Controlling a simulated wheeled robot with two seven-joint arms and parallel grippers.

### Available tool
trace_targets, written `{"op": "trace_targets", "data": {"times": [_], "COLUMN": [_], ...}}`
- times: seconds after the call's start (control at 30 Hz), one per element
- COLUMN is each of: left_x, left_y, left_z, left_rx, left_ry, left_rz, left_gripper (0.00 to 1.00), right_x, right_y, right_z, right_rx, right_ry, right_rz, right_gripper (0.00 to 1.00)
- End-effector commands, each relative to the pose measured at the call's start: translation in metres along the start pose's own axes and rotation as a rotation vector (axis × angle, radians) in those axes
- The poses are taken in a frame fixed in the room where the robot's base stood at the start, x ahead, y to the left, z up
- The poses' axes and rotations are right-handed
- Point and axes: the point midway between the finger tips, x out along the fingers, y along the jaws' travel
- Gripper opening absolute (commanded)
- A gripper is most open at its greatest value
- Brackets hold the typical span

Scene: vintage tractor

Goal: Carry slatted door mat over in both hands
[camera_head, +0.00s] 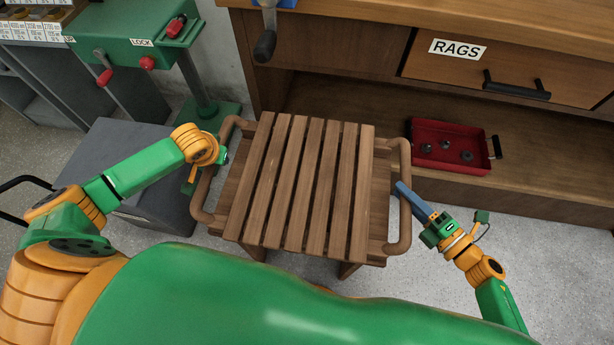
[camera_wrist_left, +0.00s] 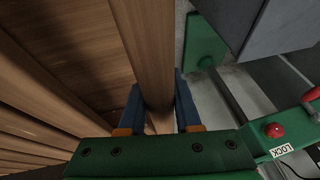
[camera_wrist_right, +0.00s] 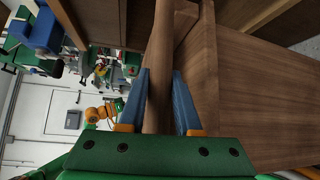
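The slatted door mat (camera_head: 302,185) lies level in the middle of the head view. Its brown wooden slats run front to back, with a rounded wooden handle at each side. My left gripper (camera_head: 220,155) is at the left handle; in the left wrist view its blue fingers (camera_wrist_left: 160,112) close on both sides of the bar. My right gripper (camera_head: 405,190) is at the right handle; in the right wrist view its fingers (camera_wrist_right: 161,110) close on both sides of that bar. The fingertips are partly hidden by the handles.
Wooden legs (camera_head: 345,269) show below the mat; what they belong to is partly hidden. A wooden bench with a RAGS drawer (camera_head: 490,65) stands behind, with a red tray (camera_head: 450,145) on its lower shelf. A grey box (camera_head: 135,165) and green machine (camera_head: 135,50) are at left.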

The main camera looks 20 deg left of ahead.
Motion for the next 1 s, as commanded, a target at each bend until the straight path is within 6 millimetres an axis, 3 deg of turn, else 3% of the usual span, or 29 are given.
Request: {"op": "trace_targets", "data": {"times": [0.03,0.1,1.0], "left_x": [0.0000,0.0000,0.0000], "left_y": [0.0001,0.0001,-0.0002], "left_z": [0.0000,0.0001,0.0002], "left_rx": [0.000,0.000,0.000], "left_ry": [0.000,0.000,-0.001], "left_rz": [0.000,0.000,-0.001], "left_gripper": [0.13,0.00,0.00], "right_x": [-0.0002,-0.0002,-0.0005], "right_y": [-0.0006,-0.0007,-0.0017], "right_z": [-0.0001,-0.0001,-0.0003], "right_rx": [0.000,0.000,0.000], "right_ry": [0.000,0.000,0.000], "right_rz": [-0.002,-0.002,-0.005], "right_gripper": [0.13,0.00,0.00]}}
